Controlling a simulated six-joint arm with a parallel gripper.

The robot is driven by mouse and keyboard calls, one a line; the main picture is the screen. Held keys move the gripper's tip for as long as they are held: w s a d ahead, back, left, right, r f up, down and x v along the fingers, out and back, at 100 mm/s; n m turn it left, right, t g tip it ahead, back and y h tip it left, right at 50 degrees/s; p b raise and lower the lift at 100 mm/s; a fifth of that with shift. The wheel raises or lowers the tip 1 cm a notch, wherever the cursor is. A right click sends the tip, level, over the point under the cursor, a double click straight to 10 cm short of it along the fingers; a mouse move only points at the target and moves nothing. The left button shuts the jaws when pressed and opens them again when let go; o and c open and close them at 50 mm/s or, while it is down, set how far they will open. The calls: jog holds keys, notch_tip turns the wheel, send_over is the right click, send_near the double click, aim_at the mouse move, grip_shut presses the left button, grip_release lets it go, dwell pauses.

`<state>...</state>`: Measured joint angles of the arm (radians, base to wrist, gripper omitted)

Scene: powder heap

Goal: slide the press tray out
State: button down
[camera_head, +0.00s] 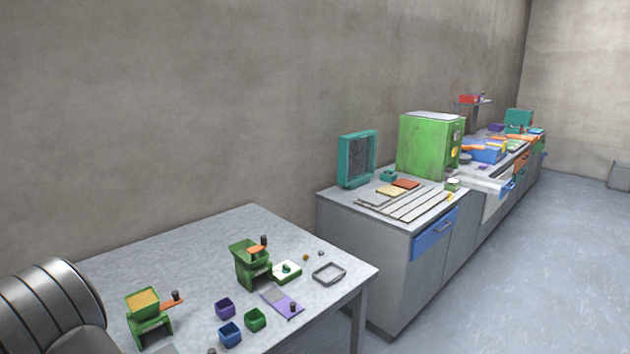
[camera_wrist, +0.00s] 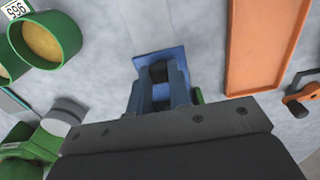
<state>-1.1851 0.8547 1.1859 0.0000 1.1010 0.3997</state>
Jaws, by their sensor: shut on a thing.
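My gripper (camera_wrist: 159,84) is in the lower middle of the wrist view, its blue fingers shut on a small dark knob (camera_wrist: 158,70). The knob stands at the blue end of a flat pale grey slide (camera_wrist: 155,24), which runs to the top edge of the view. This looks like the press tray. My gripper hides its near end, and the press body is mostly hidden too. A bit of green (camera_wrist: 196,95) shows just right of the fingers. In the head view my gripper is out of sight, and I cannot make out this tray there.
Green cups of yellow powder (camera_wrist: 72,38) stand left. In the head view, a green mill (camera_head: 250,262), a purple slide (camera_head: 272,298) and small cups stand on the table (camera_head: 205,240).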

jog(key=shift+s+d, duration=3.55)
jog(key=shift+s, duration=0.05)
jog(key=c, duration=1.4)
grip_release()
jog(key=shift+r, duration=0.15)
notch_tip(320, 180, up, 7)
jog(key=shift+r, duration=0.15)
jog(key=f, duration=0.7)
jog(key=shift+w+a+f, duration=0.2)
jog(key=shift+w+f, duration=0.05)
jog(key=shift+f, duration=0.05)
jog(key=shift+w+a, duration=0.15)
jog(key=shift+a, duration=0.05)
